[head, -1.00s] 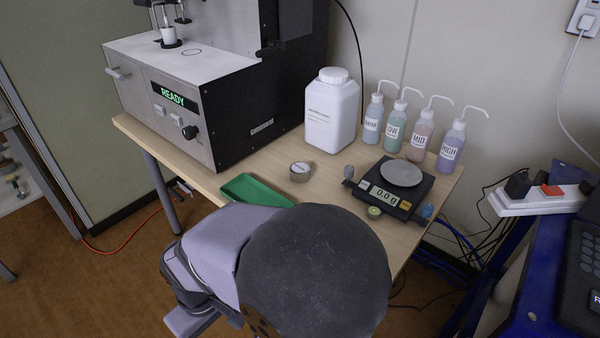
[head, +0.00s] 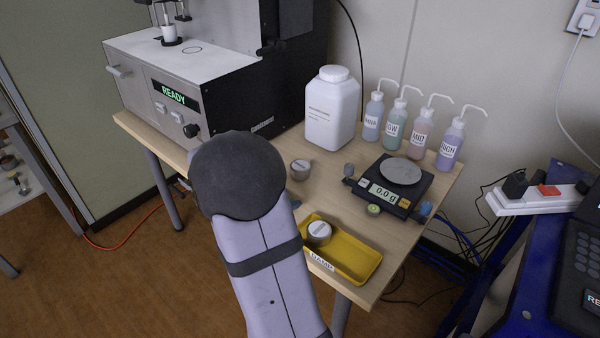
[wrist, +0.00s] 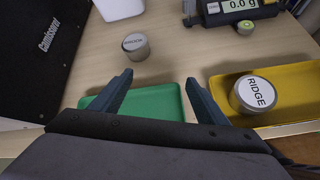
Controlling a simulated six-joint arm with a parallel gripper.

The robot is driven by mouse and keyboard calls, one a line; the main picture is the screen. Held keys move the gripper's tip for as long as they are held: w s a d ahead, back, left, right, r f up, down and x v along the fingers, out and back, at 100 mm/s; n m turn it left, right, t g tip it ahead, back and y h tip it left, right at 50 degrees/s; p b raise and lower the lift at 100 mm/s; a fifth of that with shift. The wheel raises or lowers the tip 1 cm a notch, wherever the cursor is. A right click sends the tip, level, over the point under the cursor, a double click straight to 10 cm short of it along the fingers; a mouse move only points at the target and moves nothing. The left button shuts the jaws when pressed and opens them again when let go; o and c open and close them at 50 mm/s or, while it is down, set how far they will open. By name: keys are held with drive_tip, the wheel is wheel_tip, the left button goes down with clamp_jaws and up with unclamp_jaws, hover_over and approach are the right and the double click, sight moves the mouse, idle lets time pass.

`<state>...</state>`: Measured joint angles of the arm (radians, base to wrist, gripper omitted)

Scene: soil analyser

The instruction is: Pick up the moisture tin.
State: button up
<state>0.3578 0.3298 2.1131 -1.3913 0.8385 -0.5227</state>
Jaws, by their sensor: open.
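The pictures do not settle which tin is meant. My gripper (wrist: 158,82) is open and empty, with its fingers over the green tray (wrist: 150,103). In the wrist view the loose tin lies ahead of the fingers and the RIDGE tin to their right.
A balance reading 0.0 g (head: 385,195) stands right of the loose tin, with a small green-topped item (head: 374,209) before it. A white jug (head: 331,110) and several wash bottles (head: 393,126) stand behind. The READY machine (head: 192,117) stands at left.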

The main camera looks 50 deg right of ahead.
sight(300, 165)
drive_tip(key=w+d+n+h, duration=0.1)
drive_tip(key=d, duration=0.1)
drive_tip(key=w+d+f+n+t+h+b, duration=0.1)
drive_tip(key=w+d+n, duration=0.1)
drive_tip(key=d, duration=0.1)
drive_tip(key=w+d+n+b, duration=0.1)
drive_tip(key=d+n, duration=0.1)
drive_tip(key=shift+w+d+f+h, duration=0.15)
drive_tip(key=shift+w+f+h, duration=0.05)
drive_tip(key=shift+f+h, duration=0.2)
drive_tip(key=shift+p+x, duration=0.3)
drive_tip(key=shift+x, duration=3.3)
drive_tip(key=shift+w+r, duration=0.1)
drive_tip(key=shift+r, duration=0.05)
drive_tip(key=shift+c, duration=0.5)
drive_tip(key=c, duration=1.1)
